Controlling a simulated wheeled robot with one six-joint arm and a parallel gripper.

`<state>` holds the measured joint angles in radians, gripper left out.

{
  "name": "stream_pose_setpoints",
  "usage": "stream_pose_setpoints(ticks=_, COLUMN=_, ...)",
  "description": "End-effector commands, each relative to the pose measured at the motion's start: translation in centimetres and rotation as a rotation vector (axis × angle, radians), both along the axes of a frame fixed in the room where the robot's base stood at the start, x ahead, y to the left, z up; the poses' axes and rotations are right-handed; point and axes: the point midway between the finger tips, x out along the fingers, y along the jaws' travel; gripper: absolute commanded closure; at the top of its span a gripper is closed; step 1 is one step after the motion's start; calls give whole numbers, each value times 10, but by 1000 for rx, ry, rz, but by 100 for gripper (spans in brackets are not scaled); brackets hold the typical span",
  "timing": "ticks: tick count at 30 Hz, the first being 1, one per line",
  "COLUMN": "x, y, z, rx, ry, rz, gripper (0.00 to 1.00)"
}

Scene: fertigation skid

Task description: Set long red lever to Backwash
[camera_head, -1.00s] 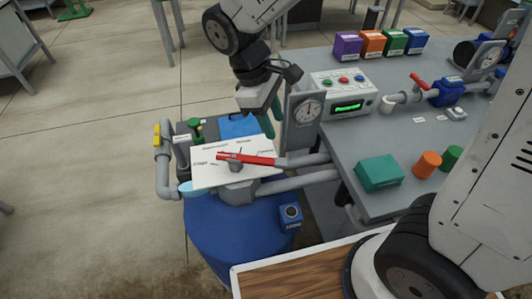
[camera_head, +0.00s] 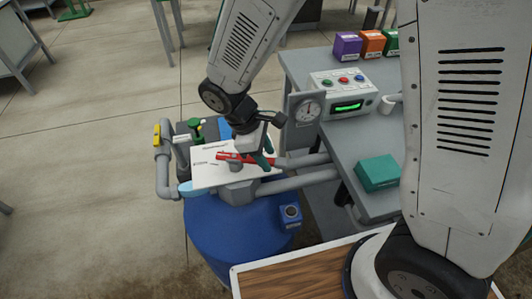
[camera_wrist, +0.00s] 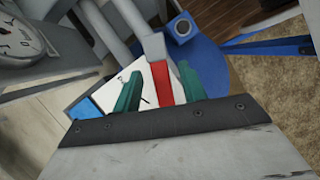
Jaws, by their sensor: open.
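My gripper (camera_head: 264,157) is at the lever's right part in the head view. It is open, with one finger on each side of the lever (camera_wrist: 160,92). I cannot tell whether either finger touches it. The printing on the plate is too small to read, and my gripper hides part of it.
The blue drum (camera_head: 230,240) stands below the plate. A gauge (camera_head: 308,110) and a control box (camera_head: 343,95) stand to the right. A yellow-handled valve (camera_head: 157,135) is at the left, with a green-topped bottle (camera_head: 196,130) nearby. Grey pipes (camera_head: 305,178) run right.

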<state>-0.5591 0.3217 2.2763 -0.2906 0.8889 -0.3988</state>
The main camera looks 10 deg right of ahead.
Motion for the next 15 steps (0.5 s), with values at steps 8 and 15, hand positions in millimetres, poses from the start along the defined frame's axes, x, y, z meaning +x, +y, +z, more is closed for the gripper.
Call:
stream_pose_setpoints(ticks=8, x=0, y=0, z=-1, rx=1, ry=0, rz=0, gripper=69)
stream_pose_setpoints(ticks=15, x=0, y=0, z=0, rx=1, ry=0, rz=0, gripper=100)
